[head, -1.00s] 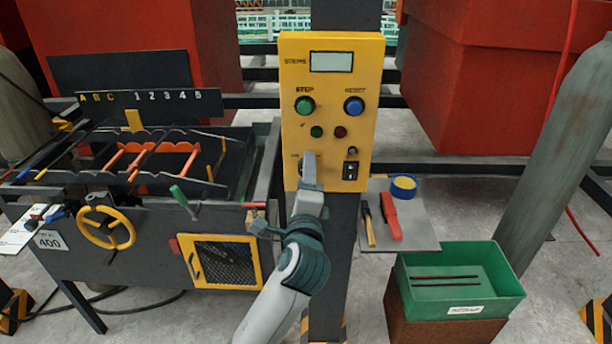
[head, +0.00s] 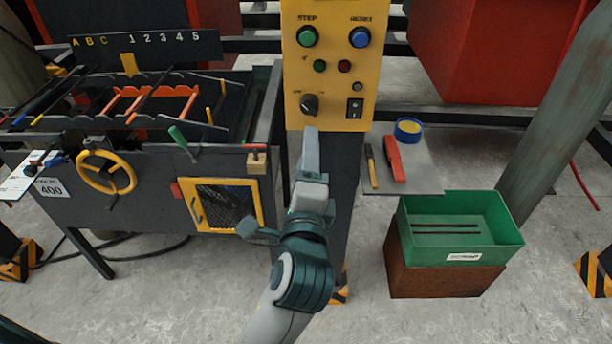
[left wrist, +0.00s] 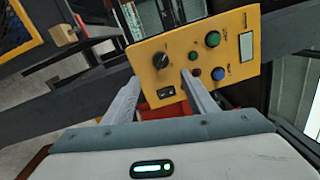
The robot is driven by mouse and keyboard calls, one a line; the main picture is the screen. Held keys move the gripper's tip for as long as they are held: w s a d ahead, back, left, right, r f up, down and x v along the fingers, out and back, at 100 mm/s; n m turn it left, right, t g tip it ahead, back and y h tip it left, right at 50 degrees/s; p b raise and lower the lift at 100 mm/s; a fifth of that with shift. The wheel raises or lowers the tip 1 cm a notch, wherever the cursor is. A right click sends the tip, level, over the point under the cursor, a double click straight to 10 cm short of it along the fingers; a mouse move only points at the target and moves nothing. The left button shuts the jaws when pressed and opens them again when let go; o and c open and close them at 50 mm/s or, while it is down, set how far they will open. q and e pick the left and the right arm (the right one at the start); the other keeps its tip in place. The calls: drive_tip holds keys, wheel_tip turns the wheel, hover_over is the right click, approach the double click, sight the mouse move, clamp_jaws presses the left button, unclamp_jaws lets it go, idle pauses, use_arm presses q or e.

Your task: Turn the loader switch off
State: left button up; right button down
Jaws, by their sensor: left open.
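A yellow control panel (head: 331,75) carries a black rotary knob (head: 309,105) at its lower left, with small marks on both sides. A black rocker switch (head: 354,108) sits to the knob's right. No readable label tells which one is the loader switch. My left gripper (head: 310,133) is in front of the panel's lower edge, just below the knob in the head view. In the left wrist view its open fingers (left wrist: 160,77) point at the panel, with the knob (left wrist: 160,60) and rocker (left wrist: 167,92) between and beyond them. Nothing is between the fingers. My right gripper is not in view.
Green, blue and small buttons sit above the knob. A bending machine with a yellow handwheel (head: 106,172) stands left. A grey shelf (head: 425,180) with tape and tools is at right, above a green bin (head: 461,251). A dark post stands below the panel.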

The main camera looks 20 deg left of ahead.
use_arm(q)
drive_tip(key=v, duration=0.4)
drive_tip(key=shift+s, duration=0.15)
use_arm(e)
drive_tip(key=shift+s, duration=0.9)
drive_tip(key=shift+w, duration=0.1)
